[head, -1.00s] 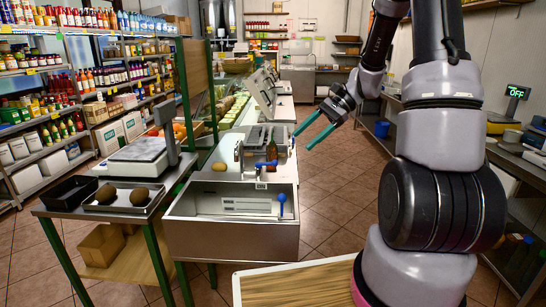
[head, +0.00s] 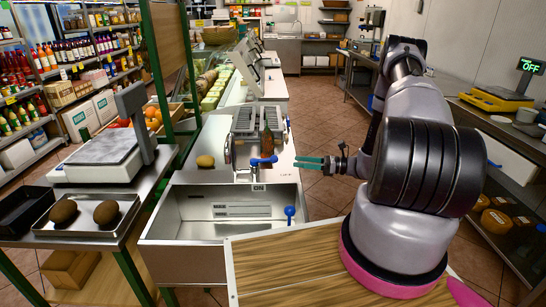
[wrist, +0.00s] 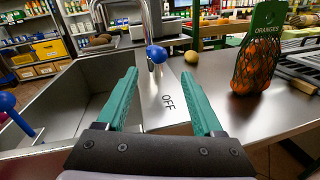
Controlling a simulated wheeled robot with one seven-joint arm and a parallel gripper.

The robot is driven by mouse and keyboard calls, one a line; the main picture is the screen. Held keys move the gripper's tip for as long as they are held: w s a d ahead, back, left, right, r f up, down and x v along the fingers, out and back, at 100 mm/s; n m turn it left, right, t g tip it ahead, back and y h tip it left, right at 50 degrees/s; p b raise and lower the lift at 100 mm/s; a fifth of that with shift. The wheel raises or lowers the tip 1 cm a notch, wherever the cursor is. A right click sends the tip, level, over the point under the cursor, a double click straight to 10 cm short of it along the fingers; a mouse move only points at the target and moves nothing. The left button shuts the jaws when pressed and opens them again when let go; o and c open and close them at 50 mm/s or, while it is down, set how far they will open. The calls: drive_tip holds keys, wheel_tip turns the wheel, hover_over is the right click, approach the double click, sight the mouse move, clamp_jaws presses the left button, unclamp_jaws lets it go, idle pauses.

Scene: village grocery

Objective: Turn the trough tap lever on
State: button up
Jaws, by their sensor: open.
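The metal trough (head: 222,228) stands in front of me, its wall also in the left of the wrist view (wrist: 62,112). At its back edge is the tap, with a blue-ended lever (head: 263,161); its blue knob (wrist: 157,54) shows beyond my fingers in the wrist view. A plate reading OFF (wrist: 168,103) lies below the knob. A second blue knob on a stem (head: 289,211) is at the trough's right side. My gripper (head: 296,162) is right of the lever, apart from it. Its teal fingers are open and empty, with the knob between them in the wrist view (wrist: 159,74).
A netted bag of oranges (wrist: 255,70) stands on the counter to the right in the wrist view. A yellow fruit (head: 205,161) lies behind the trough. A scale (head: 105,160) and a tray with two brown fruits (head: 88,218) stand left. Open floor lies right of the counter.

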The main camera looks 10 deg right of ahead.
sight(275, 159)
drive_tip(key=x, duration=1)
drive_tip(key=shift+a, duration=0.1)
clamp_jaws()
idle(1.1)
